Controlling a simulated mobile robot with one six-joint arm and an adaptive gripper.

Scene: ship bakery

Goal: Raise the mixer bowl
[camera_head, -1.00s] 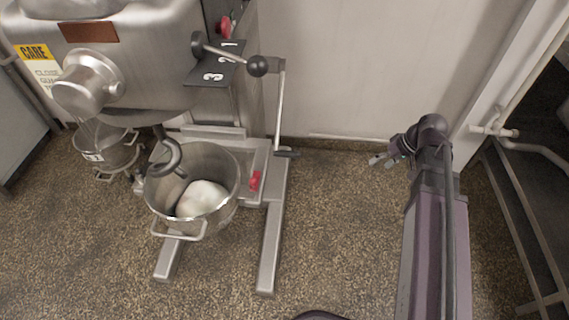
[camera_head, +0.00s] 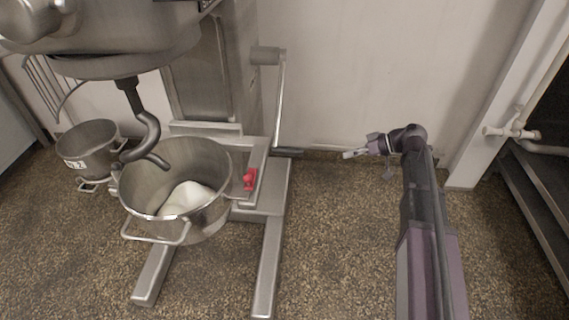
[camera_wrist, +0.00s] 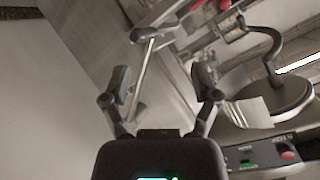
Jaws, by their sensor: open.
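The steel mixer bowl (camera_head: 216,165) hangs low in its cradle at the mixer's front, with pale dough (camera_head: 186,198) inside. The dough hook (camera_head: 142,130) hangs above it, its tip near the bowl's rim. A crank lever (camera_head: 280,100) on the mixer column's right side slopes down to a dark handle (camera_head: 287,152) at its lower end. My gripper (camera_head: 350,153) is right of this handle, apart from it. In the wrist view my gripper (camera_wrist: 164,85) has its fingers spread and empty, with the lever arm (camera_wrist: 142,72) showing beyond and between them.
A smaller bowl (camera_head: 88,150) stands behind left. The mixer's legs (camera_head: 272,240) reach forward along the floor. A rack (camera_head: 540,185) stands at the far right; the floor between is clear.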

